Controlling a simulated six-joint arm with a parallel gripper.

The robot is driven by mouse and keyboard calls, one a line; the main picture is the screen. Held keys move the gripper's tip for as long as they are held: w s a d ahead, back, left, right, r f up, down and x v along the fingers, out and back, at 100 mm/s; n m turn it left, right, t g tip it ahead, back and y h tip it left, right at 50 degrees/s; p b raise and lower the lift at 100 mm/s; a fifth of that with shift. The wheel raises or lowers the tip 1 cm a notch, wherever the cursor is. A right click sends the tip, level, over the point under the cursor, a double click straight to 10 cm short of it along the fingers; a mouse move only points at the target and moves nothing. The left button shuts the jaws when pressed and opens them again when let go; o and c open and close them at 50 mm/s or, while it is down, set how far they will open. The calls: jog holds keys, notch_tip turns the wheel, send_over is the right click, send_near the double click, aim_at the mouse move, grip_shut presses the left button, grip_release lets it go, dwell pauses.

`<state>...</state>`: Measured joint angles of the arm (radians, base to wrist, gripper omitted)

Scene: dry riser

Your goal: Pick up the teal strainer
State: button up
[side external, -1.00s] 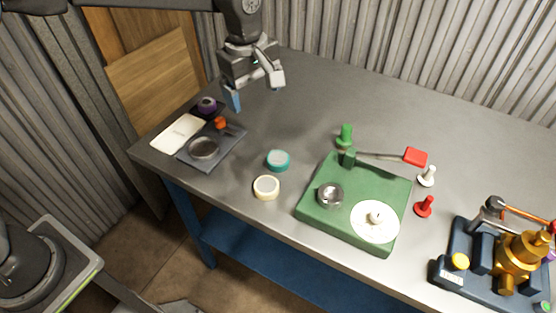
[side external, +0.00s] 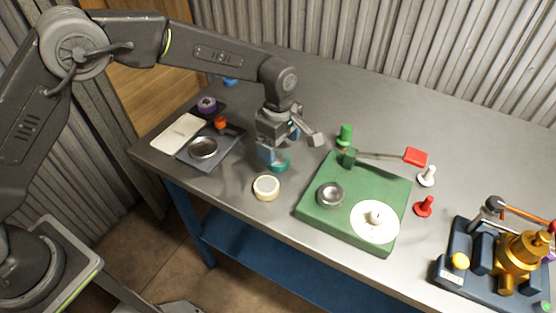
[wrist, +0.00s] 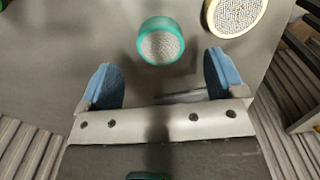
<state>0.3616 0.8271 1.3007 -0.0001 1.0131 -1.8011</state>
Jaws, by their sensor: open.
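The teal strainer (wrist: 160,41) is a short round ring with a mesh face. It lies on the table and shows in the wrist view ahead of and between my two blue fingertips. In the side view the teal strainer (side external: 281,162) is partly hidden behind my gripper (side external: 284,150). My gripper (wrist: 161,78) is open and empty, and its fingers do not appear to touch the strainer. How high the fingertips are above the table is hard to tell.
A cream strainer (side external: 266,187) lies close to the teal one and also shows in the wrist view (wrist: 236,14). A green base (side external: 330,228) with a red-handled lever stands to the right. A dark tray (side external: 222,152) lies left.

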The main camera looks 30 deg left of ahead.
aim_at(278, 158)
jog(key=f, duration=0.5)
jog(key=shift+a, duration=0.2)
jog(key=shift+c, duration=0.3)
jog(key=c, duration=0.9)
jog(key=shift+c, duration=0.4)
jog(key=shift+r, duration=0.15)
